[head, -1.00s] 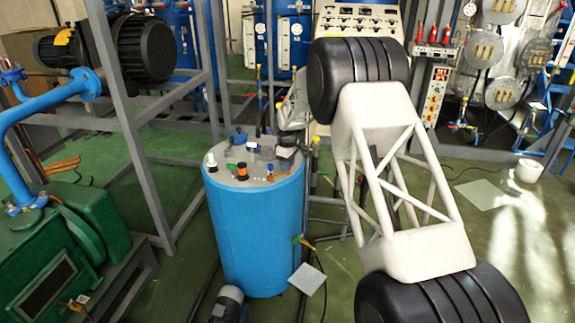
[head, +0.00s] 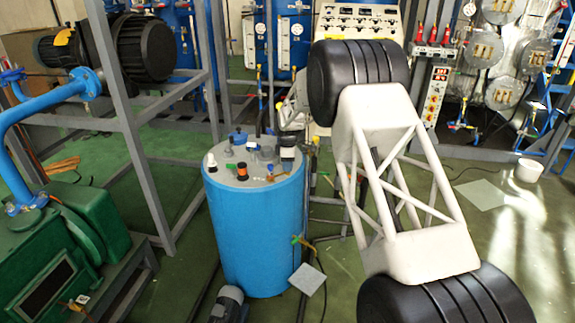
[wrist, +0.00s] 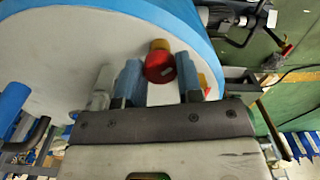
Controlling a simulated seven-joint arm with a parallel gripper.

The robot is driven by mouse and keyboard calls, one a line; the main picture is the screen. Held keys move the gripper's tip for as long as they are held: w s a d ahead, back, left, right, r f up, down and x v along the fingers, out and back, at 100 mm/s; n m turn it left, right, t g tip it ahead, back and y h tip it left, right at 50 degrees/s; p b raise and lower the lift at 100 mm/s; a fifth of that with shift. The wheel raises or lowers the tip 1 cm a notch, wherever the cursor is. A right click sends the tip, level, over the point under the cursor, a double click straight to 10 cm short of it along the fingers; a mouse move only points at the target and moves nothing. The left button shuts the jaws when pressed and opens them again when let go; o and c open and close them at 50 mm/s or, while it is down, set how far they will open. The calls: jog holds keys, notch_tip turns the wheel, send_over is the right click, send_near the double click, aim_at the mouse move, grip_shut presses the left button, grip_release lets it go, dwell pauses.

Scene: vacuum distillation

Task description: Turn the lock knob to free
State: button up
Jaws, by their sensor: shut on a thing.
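In the wrist view a red knob (wrist: 160,67) with an orange-brown end sits at the pale lid (wrist: 80,65) of a blue drum. The blue fingers of my gripper (wrist: 161,76) stand on either side of the knob, shut on it. In the head view the drum (head: 255,235) stands upright in the middle. The knob and fingertips cannot be made out clearly there, and the knob's turn angle cannot be read.
Other fittings stand on the lid, including an orange and black one (head: 242,172) and a blue cap (head: 238,138). A grey frame (head: 140,150) and green machine (head: 60,255) stand left. A small motor (head: 228,303) lies at the drum's foot.

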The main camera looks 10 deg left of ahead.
jog(key=o, duration=0.9)
jog(key=shift+r, duration=0.2)
jog(key=shift+r, duration=3.75)
